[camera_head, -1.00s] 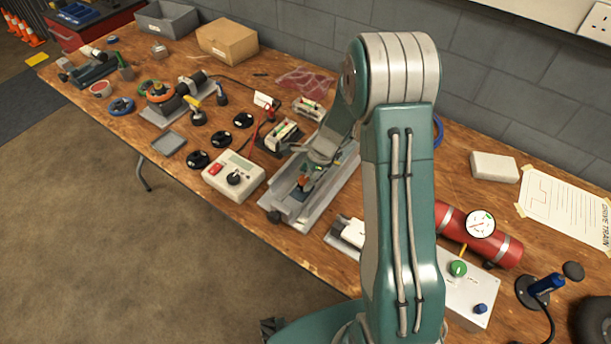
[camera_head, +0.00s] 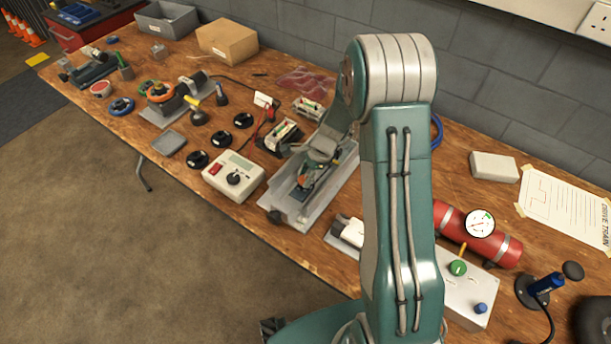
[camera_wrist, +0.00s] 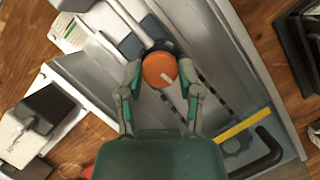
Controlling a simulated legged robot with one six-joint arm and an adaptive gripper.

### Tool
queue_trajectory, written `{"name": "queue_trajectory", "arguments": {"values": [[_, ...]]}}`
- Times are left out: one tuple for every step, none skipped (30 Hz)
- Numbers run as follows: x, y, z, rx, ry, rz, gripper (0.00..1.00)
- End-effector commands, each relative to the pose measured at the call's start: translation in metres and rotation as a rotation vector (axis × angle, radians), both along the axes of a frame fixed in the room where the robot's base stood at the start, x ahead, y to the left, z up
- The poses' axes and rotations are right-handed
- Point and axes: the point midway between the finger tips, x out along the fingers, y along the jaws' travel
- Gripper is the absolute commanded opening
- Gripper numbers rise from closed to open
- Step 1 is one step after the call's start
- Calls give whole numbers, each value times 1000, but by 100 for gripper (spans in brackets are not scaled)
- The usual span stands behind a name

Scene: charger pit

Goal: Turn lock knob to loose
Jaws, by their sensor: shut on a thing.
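The lock knob (camera_wrist: 159,70) is a round orange knob with a short white mark on its top. It sits on a grey metal fixture (camera_wrist: 232,55) in the wrist view. My gripper (camera_wrist: 161,76) has one finger on each side of the knob and is shut on it. The white mark runs at a slant in the picture. In the head view the fixture (camera_head: 290,208) lies on the bench left of my arm. My gripper (camera_head: 305,180) is low over it there, and the knob is mostly hidden.
A yellow strip (camera_wrist: 242,125) and a black bent handle (camera_wrist: 262,156) lie at the fixture's lower right in the wrist view. A red cylinder (camera_head: 452,222) lies right of my arm.

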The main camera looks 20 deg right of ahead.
Motion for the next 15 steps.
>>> {"name": "queue_trajectory", "arguments": {"values": [[1,0,-1,-2,-2,33,0],[1,0,-1,-2,-2,53,0],[1,0,-2,-2,-1,87,0],[1,0,-2,-2,-1,111,0],[2,0,-2,-2,-2,137,0],[2,0,-2,-2,-1,174,0],[2,0,-2,-2,-1,202,0],[2,0,-2,-3,-1,230,0],[2,0,-2,-2,-2,269,0],[3,0,-2,-3,-2,297,0],[2,0,-2,-3,-2,327,0],[3,1,-2,-2,-1,365,0],[3,1,-2,-3,-2,394,0],[3,1,-2,-2,-1,423,0],[3,1,-2,-3,-2,461,0]]}}
